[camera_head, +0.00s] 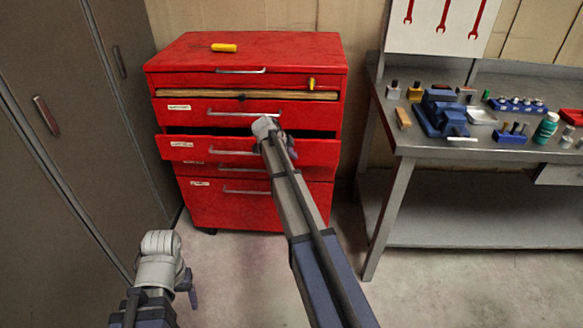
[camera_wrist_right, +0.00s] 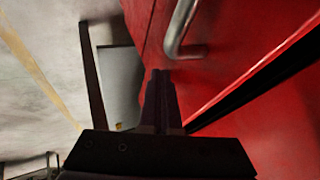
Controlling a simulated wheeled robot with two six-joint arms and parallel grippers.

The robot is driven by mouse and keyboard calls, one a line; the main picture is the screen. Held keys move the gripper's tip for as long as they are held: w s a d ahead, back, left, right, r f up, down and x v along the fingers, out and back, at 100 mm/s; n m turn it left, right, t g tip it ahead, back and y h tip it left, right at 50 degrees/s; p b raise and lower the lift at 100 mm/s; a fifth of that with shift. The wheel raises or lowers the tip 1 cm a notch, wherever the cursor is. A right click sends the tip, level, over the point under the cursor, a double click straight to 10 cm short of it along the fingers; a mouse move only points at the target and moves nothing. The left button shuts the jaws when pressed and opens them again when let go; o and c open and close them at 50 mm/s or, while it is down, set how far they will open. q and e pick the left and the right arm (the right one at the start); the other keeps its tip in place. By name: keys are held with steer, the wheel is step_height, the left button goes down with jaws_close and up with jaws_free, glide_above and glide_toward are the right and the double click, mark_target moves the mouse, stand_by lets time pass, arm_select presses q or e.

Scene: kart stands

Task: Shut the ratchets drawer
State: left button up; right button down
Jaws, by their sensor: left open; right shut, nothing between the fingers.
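A red tool chest (camera_head: 325,62) stands against the wall. One middle drawer (camera_head: 317,152) sticks out, with a dark gap above its front; its label is too small to read, so I cannot confirm it is the ratchets drawer. My right gripper (camera_head: 287,152) is at this drawer's front, right of its handle (camera_head: 232,152). In the right wrist view its shut, empty fingers (camera_wrist_right: 160,78) are close to a red front (camera_wrist_right: 225,55), below a metal handle (camera_wrist_right: 182,28); contact is unclear. My left gripper (camera_head: 192,298) is low at the left, away from the chest, fingers barely showing.
A yellow-handled tool (camera_head: 223,47) lies on the chest top. A grey cabinet (camera_head: 60,170) stands left. A metal workbench (camera_head: 460,148) with a blue vise (camera_head: 442,115) and several small items stands right. Floor in front of the chest is clear.

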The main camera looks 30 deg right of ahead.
steer(key=w+d, duration=0.2)
steer(key=w, duration=0.1)
steer(key=w+d, duration=0.1)
steer(key=w, duration=0.1)
steer(key=shift+w+d, duration=0.15)
steer(key=shift+r, duration=0.1)
stand_by(0.3)
